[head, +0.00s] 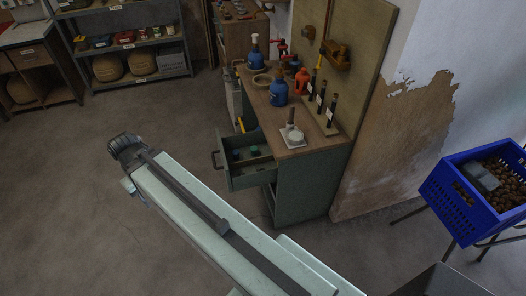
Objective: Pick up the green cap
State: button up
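An open drawer (262,179) sticks out from the green workbench cabinet. Two small dark caps lie inside it: one looks green (236,155), the other, to its right, looks bluish (254,151). They are too small and dim for me to be sure of their colours. My gripper (124,143) is at the end of my pale arm, left of the drawer and apart from it. Its fingers are too small and turned away to show whether they are open or shut, and I see nothing held in it.
The workbench top (310,150) carries blue bottles (278,92), a red bottle (301,81) and a rack of dark bottles (321,98). A blue crate (462,215) stands at right. Shelves (135,50) line the back. The floor left of the drawer is clear.

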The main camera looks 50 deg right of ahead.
aim_at(254, 149)
jog(key=z, duration=0.05)
jog(key=i, duration=1.5)
jog(key=u, duration=0.05)
